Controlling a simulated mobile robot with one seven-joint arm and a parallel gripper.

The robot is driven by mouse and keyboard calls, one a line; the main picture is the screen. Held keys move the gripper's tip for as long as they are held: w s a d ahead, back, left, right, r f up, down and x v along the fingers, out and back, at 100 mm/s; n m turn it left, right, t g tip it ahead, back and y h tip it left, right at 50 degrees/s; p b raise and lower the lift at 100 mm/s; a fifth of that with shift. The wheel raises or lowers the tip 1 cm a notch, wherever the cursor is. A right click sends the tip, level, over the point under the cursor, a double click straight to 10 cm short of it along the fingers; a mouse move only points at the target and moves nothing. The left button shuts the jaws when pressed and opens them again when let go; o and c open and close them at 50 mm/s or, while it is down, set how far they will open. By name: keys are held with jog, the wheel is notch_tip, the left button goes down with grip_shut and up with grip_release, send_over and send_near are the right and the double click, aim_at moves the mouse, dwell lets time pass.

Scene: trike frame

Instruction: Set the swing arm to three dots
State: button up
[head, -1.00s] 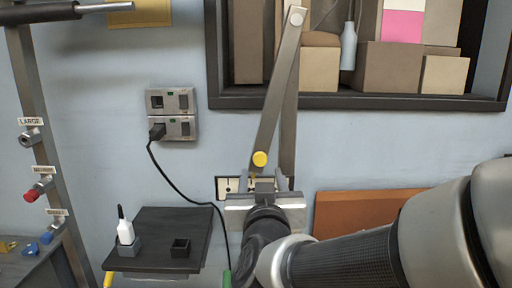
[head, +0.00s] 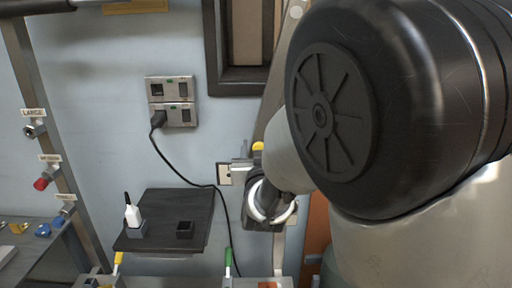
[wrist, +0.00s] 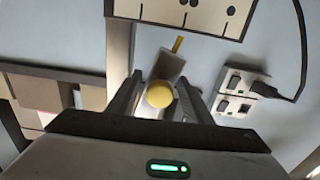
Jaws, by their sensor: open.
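The swing arm (head: 270,104) is a grey bar hanging on the wall, mostly hidden by my arm in the head view. Its yellow knob (head: 258,146) shows beside my gripper (head: 246,165). In the wrist view my gripper (wrist: 160,84) is open, with one finger on each side of the yellow knob (wrist: 159,94); contact cannot be told. The arm's yellow pointer (wrist: 178,44) points toward the middle tick of the white dotted plate (wrist: 165,10), by two dots. One dot shows at the right tick. The plate's top is cut off, and no third group of dots is visible.
A socket panel (head: 171,102) with a plugged black cord (head: 190,182) is left of the plate. A framed shelf (head: 238,82) is above, and a labelled post (head: 45,135) stands left.

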grip_shut()
jog(key=shift+w+d+f, duration=0.1)
jog(key=shift+d+f, duration=0.05)
jog(key=shift+d, duration=0.15)
jog(key=d+b, duration=0.1)
jog(key=d+n+b, duration=0.1)
jog(key=d, duration=0.1)
jog(key=d+n+b, duration=0.1)
jog(key=shift+d+f, duration=0.25)
grip_release()
